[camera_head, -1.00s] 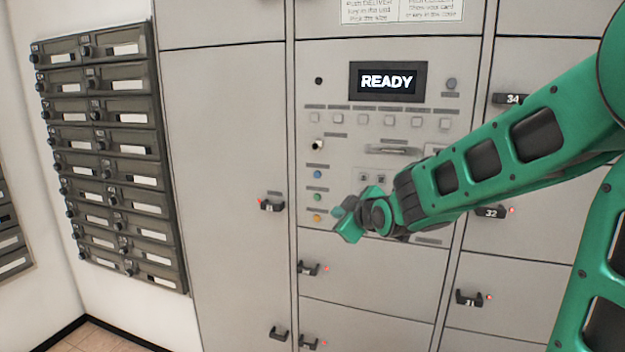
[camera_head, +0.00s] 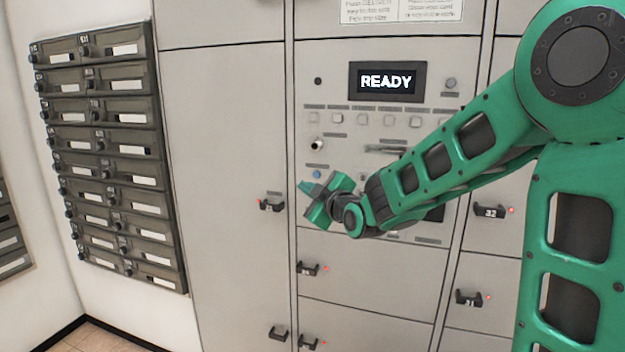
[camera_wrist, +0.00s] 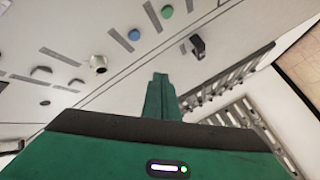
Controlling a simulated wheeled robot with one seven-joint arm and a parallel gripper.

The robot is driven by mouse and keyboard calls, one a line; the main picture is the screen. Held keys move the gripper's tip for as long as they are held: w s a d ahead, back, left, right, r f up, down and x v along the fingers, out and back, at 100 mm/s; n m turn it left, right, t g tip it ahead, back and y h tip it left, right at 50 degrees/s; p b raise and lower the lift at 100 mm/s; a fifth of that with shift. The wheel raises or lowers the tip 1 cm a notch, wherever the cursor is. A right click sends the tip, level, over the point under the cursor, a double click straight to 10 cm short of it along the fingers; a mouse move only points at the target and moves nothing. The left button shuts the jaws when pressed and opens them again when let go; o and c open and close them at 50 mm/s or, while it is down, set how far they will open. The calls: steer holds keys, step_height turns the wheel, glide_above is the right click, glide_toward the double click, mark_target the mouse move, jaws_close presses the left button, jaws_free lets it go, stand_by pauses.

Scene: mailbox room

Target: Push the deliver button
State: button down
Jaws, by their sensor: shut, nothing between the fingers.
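The grey control panel (camera_head: 400,130) has a lit screen reading READY (camera_head: 387,82). On its left side is a blue button (camera_head: 317,174), which also shows in the wrist view (camera_wrist: 134,34). A green button (camera_wrist: 166,12) shows beside it in the wrist view; in the head view my gripper hides it and the orange button. The button labels are too small to read. My gripper (camera_head: 314,203) is shut and empty, in front of the panel's lower left, just below the blue button. Its fingers (camera_wrist: 160,82) point toward the panel; I cannot tell whether they touch it.
A row of square buttons (camera_head: 390,120) runs below the screen, with a round keyhole-like knob (camera_head: 317,145) at left. Locker doors with dark latches (camera_head: 270,205) surround the panel. Dark mailboxes (camera_head: 110,150) hang on the left wall.

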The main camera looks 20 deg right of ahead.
mark_target(315, 180)
steer(key=shift+w+d, duration=0.7)
steer(key=shift+w, duration=0.3)
steer(key=shift+w+d, duration=0.75)
steer(key=shift+w, duration=0.2)
steer(key=shift+w+d, duration=0.7)
steer(key=shift+w, duration=0.3)
steer(key=shift+w+d, duration=0.45)
steer(key=shift+w, duration=0.05)
stand_by(0.8)
steer(key=shift+s, duration=0.1)
steer(key=shift+s+a, duration=0.45)
steer(key=shift+s, duration=0.1)
steer(key=shift+s+a, duration=0.1)
steer(key=shift+s+a, duration=0.7)
steer(key=shift+s, duration=0.3)
steer(key=shift+s+a, duration=0.7)
steer(key=shift+s, duration=0.25)
